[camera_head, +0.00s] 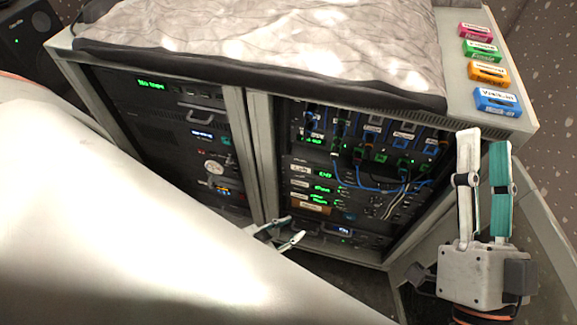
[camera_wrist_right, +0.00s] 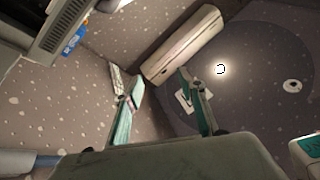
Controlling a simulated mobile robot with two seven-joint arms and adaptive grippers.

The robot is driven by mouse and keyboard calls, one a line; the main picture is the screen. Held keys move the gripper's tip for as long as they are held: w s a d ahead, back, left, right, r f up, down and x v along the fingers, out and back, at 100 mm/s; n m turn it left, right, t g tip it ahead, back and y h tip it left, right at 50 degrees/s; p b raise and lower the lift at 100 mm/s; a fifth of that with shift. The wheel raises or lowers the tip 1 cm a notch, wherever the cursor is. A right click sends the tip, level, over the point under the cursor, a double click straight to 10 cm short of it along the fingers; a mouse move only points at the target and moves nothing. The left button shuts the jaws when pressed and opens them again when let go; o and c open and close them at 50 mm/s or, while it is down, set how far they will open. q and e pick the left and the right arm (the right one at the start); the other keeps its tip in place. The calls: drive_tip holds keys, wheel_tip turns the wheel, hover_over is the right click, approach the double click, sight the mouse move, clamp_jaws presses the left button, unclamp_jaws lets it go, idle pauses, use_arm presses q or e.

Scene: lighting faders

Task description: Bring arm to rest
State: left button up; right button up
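My right gripper (camera_head: 484,142) is at the right in the head view, pointing up, in front of the rack's right edge. Its two teal-and-grey fingers stand apart with nothing between them. The right wrist view also shows the right gripper (camera_wrist_right: 149,72) with its fingers spread and empty. My left gripper (camera_head: 296,227) is small in the lower middle of the head view, in front of the rack's lower part. Its fingers look parted and I see nothing between them. My own large white arm link hides much of the left arm.
The rack cabinet (camera_head: 262,150) holds lit devices and blue cables (camera_head: 370,188). A grey cloth (camera_head: 260,40) covers its top. Pink (camera_head: 475,31), green (camera_head: 481,49), orange (camera_head: 488,73) and blue (camera_head: 497,101) labelled blocks line its right edge. A speaker (camera_head: 30,40) stands far left.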

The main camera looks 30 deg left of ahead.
idle(0.4)
drive_tip(key=d+f+n+g+h, duration=0.2)
drive_tip(key=d+f+g, duration=0.15)
drive_tip(key=f, duration=1.45)
drive_tip(key=d+f+n+g+h, duration=0.2)
drive_tip(key=d+f+g, duration=0.15)
drive_tip(key=f, duration=1.35)
use_arm(q)
drive_tip(key=shift+s+a+f+m+g, duration=0.15)
drive_tip(key=shift+s+a, duration=0.05)
drive_tip(key=shift+s, duration=0.25)
drive_tip(key=shift+s+a+f+m+g, duration=0.15)
drive_tip(key=shift+s+a, duration=0.05)
drive_tip(key=shift+s, duration=0.2)
use_arm(e)
drive_tip(key=s+d+f+g+h, duration=0.1)
drive_tip(key=s+d+f, duration=0.1)
drive_tip(key=f, duration=0.4)
drive_tip(key=s+d+f+n+g+h, duration=0.1)
drive_tip(key=s+d+f+g, duration=0.1)
drive_tip(key=f, duration=0.4)
drive_tip(key=s+d, duration=0.1)
drive_tip(key=d, duration=0.1)
drive_tip(key=shift+s+d+f+g+h, duration=0.3)
drive_tip(key=shift+h, duration=0.1)
use_arm(q)
drive_tip(key=shift+f, duration=0.1)
use_arm(e)
drive_tip(key=shift+a, duration=0.1)
